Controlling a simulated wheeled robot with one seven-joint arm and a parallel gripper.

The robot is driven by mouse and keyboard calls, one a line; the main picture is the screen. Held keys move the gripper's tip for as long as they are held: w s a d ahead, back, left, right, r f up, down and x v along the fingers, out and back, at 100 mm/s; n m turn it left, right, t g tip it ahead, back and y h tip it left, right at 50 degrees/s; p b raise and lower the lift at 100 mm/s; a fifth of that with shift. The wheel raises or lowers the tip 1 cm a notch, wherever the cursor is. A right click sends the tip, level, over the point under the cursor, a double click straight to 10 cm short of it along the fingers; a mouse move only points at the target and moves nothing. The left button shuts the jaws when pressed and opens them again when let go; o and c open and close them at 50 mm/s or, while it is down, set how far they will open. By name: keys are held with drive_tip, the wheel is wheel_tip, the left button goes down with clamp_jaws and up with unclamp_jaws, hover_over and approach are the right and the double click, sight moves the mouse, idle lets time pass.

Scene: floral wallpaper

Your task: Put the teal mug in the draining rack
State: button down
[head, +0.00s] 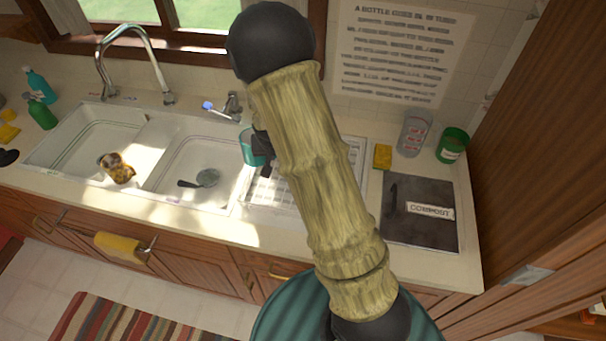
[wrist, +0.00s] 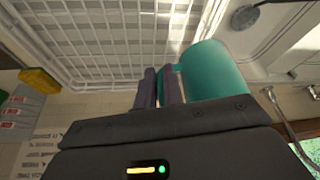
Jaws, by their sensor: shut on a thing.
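The teal mug (head: 250,148) shows beside my arm in the head view, near the border between the right sink basin and the draining rack. In the wrist view the teal mug (wrist: 218,72) is right of my gripper (wrist: 160,84), whose fingers are shut on its handle side. The exact grip is partly hidden. The white draining rack (head: 287,192) lies flat on the counter right of the sink, partly covered by my arm. In the wrist view the wire draining rack (wrist: 92,40) fills the upper left. The mug's height above the rack is hard to tell.
The double sink (head: 190,165) is left of the rack, with a brown-yellow object (head: 116,168) on its divider. The visible rack is empty.

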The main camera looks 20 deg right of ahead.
drive_tip(key=shift+n, duration=0.7)
drive_tip(key=s+d+b, duration=0.1)
drive_tip(key=s+d, duration=0.1)
drive_tip(key=d, duration=0.1)
drive_tip(key=s+d+b, duration=0.1)
drive_tip(key=d, duration=0.1)
drive_tip(key=shift+r+b, duration=0.25)
drive_tip(key=shift+b, duration=0.05)
drive_tip(key=shift+f+p, duration=0.6)
drive_tip(key=shift+f, duration=2.3)
drive_tip(key=shift+f+p, duration=0.5)
drive_tip(key=shift+f, duration=1.6)
